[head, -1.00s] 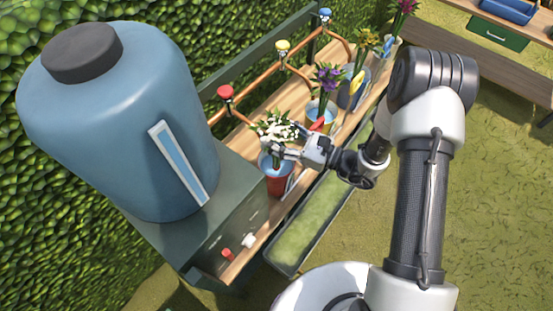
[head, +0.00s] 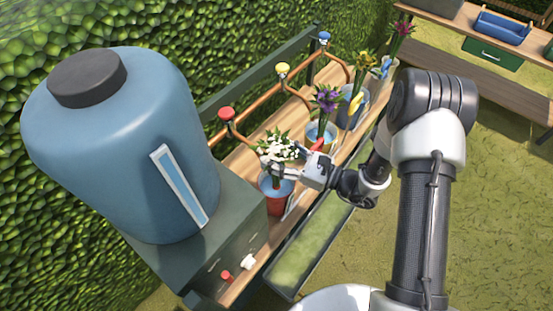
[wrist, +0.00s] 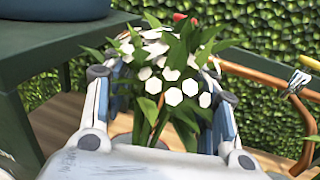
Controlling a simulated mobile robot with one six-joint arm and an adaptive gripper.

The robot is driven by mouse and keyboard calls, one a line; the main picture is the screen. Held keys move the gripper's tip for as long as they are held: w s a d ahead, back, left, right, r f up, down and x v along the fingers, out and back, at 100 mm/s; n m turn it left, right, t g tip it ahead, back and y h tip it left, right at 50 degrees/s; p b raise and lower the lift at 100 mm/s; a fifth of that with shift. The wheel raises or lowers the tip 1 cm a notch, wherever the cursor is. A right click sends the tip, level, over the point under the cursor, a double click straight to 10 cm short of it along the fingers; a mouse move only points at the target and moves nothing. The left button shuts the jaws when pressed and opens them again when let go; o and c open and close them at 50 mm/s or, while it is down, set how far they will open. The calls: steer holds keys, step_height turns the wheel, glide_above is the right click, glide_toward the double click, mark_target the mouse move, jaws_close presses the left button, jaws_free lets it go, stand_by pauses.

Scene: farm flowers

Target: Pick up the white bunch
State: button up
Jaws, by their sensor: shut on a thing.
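The white bunch (head: 279,147), white flowers with green leaves, stands above the red bucket (head: 274,199) on the bench in the head view. My gripper (head: 296,172) reaches in from the right and is shut on the bunch. In the wrist view the bunch (wrist: 178,85) sits between the two fingers (wrist: 160,115), its leaves spreading over them. The lower stems are partly hidden by the gripper. In the head view I cannot tell whether the stem ends are still inside the bucket.
A large blue tank (head: 120,140) stands at the left on a dark green stand. Orange pipes with red (head: 226,114), yellow and blue taps run behind the bench. A green trough (head: 318,240) lies in front.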

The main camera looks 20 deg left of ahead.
step_height(320, 180, up, 19)
steer(key=p, duration=0.6)
steer(key=shift+r, duration=0.15)
